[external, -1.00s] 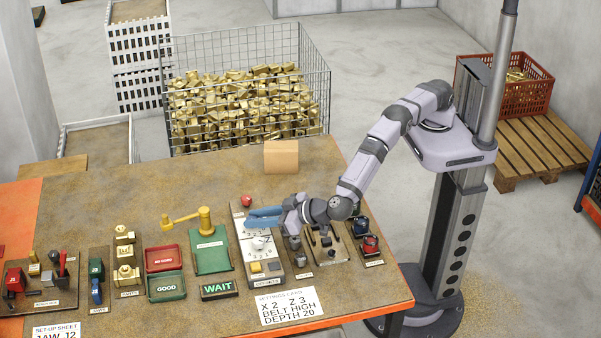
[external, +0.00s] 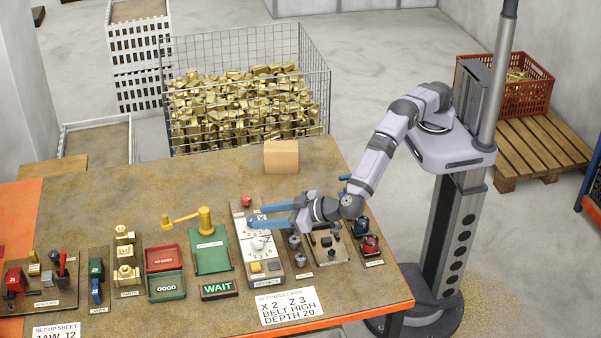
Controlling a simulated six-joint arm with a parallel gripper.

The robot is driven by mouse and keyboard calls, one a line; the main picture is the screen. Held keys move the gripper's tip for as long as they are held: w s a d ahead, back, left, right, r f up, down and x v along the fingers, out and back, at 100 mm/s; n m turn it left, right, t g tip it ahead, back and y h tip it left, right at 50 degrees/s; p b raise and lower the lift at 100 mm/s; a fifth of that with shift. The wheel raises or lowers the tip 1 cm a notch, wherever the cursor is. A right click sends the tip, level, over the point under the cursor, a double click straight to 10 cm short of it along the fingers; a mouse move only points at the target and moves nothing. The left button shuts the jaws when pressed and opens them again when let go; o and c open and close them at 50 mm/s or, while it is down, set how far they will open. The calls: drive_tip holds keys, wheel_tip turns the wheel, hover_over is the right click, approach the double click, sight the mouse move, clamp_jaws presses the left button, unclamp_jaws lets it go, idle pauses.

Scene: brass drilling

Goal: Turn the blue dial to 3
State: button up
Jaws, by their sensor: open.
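The light control panel (external: 271,283) carries dials marked X and Z with printed numbers around them. The upper dial, by the X mark, is largely covered by my gripper's blue fingers. Its blue colour and pointer setting cannot be told apart from the fingers. The white Z dial (external: 258,243) is just below it and clear of the fingers. My gripper (external: 257,216) is open, pointing left, its two fingers spread above and below the X area. Whether they touch the dial cannot be told.
A red button (external: 246,200) tops the panel, and yellow and grey buttons sit at its lower end.

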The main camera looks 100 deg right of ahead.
drive_tip(key=shift+b+v, duration=0.4)
drive_tip(key=shift+v, duration=1.6)
drive_tip(key=w+d+r+n+t+y, duration=0.2)
drive_tip(key=w+d+r+y, duration=0.1)
drive_tip(key=w+d+r, duration=0.25)
drive_tip(key=s+d+n+g+y, duration=0.1)
drive_tip(key=s+d+n+y, duration=0.15)
drive_tip(key=d+y, duration=0.2)
drive_tip(key=s+d+f+g, duration=0.3)
drive_tip(key=s+d, duration=0.2)
drive_tip(key=s, duration=0.5)
drive_tip(key=s+d+f+n+g, duration=0.1)
drive_tip(key=s+d+f+g, duration=0.2)
drive_tip(key=s+d, duration=0.3)
drive_tip(key=s+d+f+g, duration=0.3)
drive_tip(key=s+d+f, duration=0.2)
drive_tip(key=s, duration=1)
drive_tip(key=shift+s+d+n+g+h, duration=0.1)
drive_tip(key=shift+d+n+g+h, duration=0.2)
drive_tip(key=shift+d, duration=0.25)
drive_tip(key=s+r+g, duration=0.2)
drive_tip(key=s+g, duration=0.1)
drive_tip(key=s, duration=0.5)
drive_tip(key=shift+s+d+r, duration=0.15)
drive_tip(key=shift+s+d, duration=0.15)
